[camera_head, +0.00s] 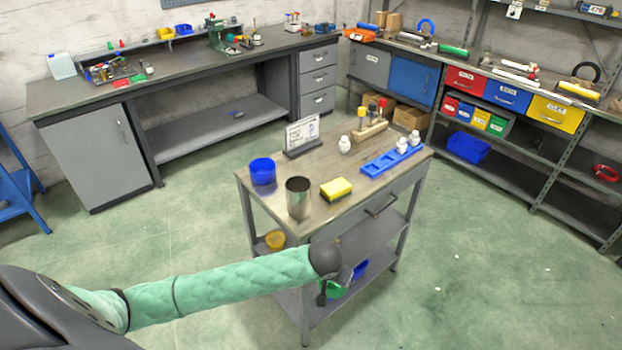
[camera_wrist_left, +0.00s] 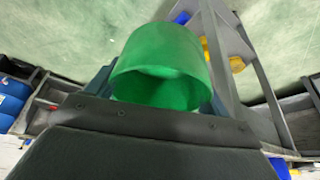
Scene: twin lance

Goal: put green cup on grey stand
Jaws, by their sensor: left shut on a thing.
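The green cup (camera_wrist_left: 160,62) is between my left gripper's fingers (camera_wrist_left: 160,85), which are shut on it, in the left wrist view. In the head view only a small part of the green cup (camera_head: 336,290) shows below my left gripper (camera_head: 338,282). The gripper is at the front of the grey wheeled stand (camera_head: 330,165), below its top level. I cannot tell whether the cup touches a shelf. My right gripper is not in view.
The top holds a blue cup (camera_head: 262,171), a metal can (camera_head: 298,198), a yellow sponge (camera_head: 336,189), a sign (camera_head: 302,135) and a blue rack (camera_head: 391,160). A yellow cup (camera_head: 275,240) is on a lower shelf. The top's front right is clear.

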